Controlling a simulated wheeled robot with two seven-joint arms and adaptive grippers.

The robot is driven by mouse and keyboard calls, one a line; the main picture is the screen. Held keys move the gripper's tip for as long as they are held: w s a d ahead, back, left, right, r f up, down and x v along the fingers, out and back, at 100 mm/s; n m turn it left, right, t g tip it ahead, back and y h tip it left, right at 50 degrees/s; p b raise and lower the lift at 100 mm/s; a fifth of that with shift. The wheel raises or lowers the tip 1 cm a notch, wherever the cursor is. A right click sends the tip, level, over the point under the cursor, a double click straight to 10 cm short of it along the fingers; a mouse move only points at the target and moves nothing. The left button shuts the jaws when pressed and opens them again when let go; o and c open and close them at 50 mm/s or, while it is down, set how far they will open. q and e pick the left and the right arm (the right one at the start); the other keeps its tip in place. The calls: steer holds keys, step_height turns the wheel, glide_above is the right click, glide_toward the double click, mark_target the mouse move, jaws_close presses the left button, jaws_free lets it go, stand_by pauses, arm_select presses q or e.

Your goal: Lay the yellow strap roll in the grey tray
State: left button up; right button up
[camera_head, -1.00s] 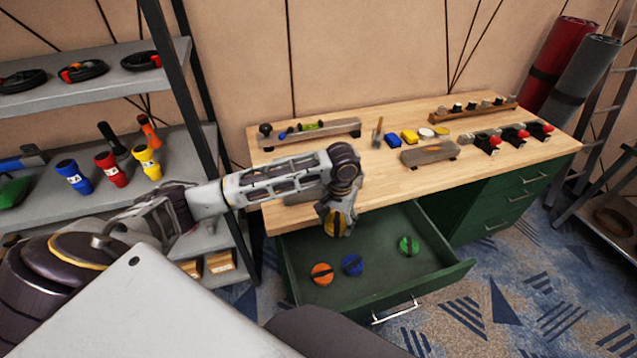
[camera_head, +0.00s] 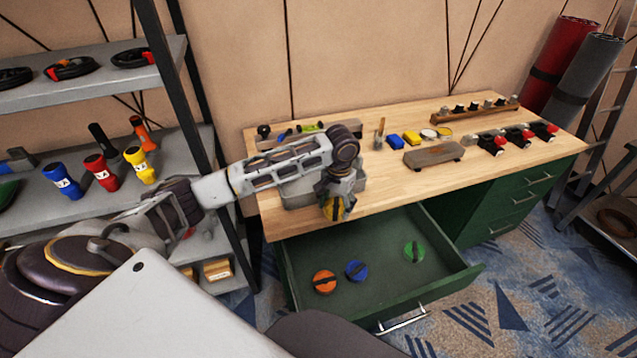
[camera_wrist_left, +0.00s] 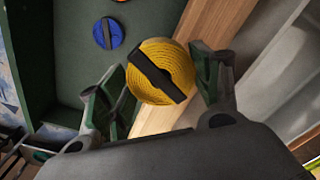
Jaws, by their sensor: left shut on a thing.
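The yellow strap roll (camera_head: 333,208), with a dark band across it, is held in my left gripper (camera_head: 335,203) above the desk's front edge. In the left wrist view the roll (camera_wrist_left: 160,70) sits between the two fingers of the left gripper (camera_wrist_left: 158,85). The grey tray (camera_head: 297,199) stands on the desk near its front left, just behind the gripper and partly hidden by my arm. Part of the tray (camera_wrist_left: 272,78) shows at the right of the left wrist view. My right gripper is not in view.
Below the desk edge, an open green drawer (camera_head: 385,285) holds orange (camera_head: 324,281), blue (camera_head: 356,270) and green (camera_head: 414,252) rolls. A grey block (camera_head: 433,155) and several small items lie on the wooden desk (camera_head: 400,190). A shelf rack (camera_head: 185,150) stands at left.

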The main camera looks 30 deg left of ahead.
arm_select(q)
steer(key=w+a+r+m+p, duration=0.5)
steer(key=a+r+m+p, duration=0.1)
steer(key=a+r+m, duration=0.45)
steer(key=a+f+m+b, duration=0.1)
steer(key=a+f+m, duration=0.1)
steer(key=m, duration=0.8)
steer(key=a+f+m+b, duration=0.1)
steer(key=a+f+m, duration=0.1)
steer(key=m, duration=0.8)
steer(key=shift+w+a+f, duration=0.2)
steer(key=shift+w+a, duration=0.2)
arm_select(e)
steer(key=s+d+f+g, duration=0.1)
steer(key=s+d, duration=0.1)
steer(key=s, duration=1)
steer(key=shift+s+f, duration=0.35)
arm_select(q)
steer(key=shift+m, duration=0.25)
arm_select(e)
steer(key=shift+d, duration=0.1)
